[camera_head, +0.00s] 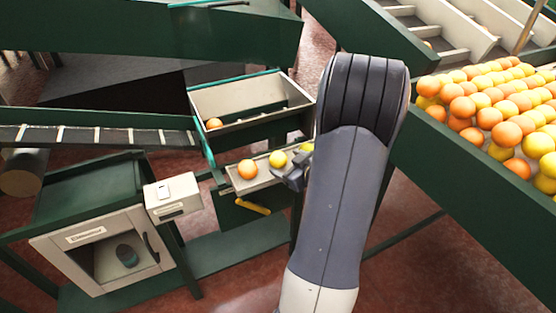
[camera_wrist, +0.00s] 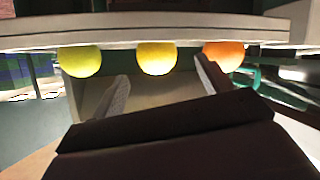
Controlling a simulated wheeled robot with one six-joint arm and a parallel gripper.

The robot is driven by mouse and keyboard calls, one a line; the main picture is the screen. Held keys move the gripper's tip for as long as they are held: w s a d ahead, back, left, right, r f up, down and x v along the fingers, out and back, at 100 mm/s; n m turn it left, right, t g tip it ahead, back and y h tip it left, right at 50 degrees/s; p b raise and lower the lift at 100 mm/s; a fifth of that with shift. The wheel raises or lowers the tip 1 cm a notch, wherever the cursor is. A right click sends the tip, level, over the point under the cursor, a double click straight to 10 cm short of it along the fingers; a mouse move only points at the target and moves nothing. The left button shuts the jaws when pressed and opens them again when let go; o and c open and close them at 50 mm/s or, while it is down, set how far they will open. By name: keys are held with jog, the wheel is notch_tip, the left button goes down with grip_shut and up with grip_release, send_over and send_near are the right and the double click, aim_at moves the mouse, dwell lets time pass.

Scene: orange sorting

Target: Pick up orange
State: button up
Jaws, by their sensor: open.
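An orange fruit (camera_head: 248,169) lies at the left end of a narrow tray ledge (camera_head: 265,181). A yellow fruit (camera_head: 278,159) lies to its right, and a second yellow fruit (camera_head: 306,147) shows partly beside my arm. My gripper (camera_head: 290,177) is at the ledge's near side, close to the yellow fruits. In the wrist view my gripper (camera_wrist: 161,72) is open, with the middle yellow fruit (camera_wrist: 156,58) beyond and between its fingertips. The orange fruit (camera_wrist: 223,54) shows there beyond the right fingertip, the other yellow fruit (camera_wrist: 82,61) to the left. Contact is unclear.
A bin (camera_head: 245,103) behind the ledge holds another orange fruit (camera_head: 214,123). A large sloped bed of oranges and yellow fruits (camera_head: 495,105) is at right. A conveyor (camera_head: 95,135) and a cabinet (camera_head: 100,250) stand at left. A yellow handle (camera_head: 253,207) sticks out below the ledge.

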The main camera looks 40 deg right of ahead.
aim_at(283, 161)
jog(key=x, duration=0.4)
jog(key=shift+w+d+f, duration=0.15)
jog(key=shift+w+f, duration=0.1)
jog(key=shift+f, duration=0.05)
jog(key=shift+c, duration=0.4)
jog(key=c, duration=1)
jog(key=shift+r, duration=0.1)
notch_tip(283, 161, up, 10)
jog(key=shift+f+p, duration=0.1)
jog(key=shift+p, duration=1.05)
jog(key=shift+s, duration=0.1)
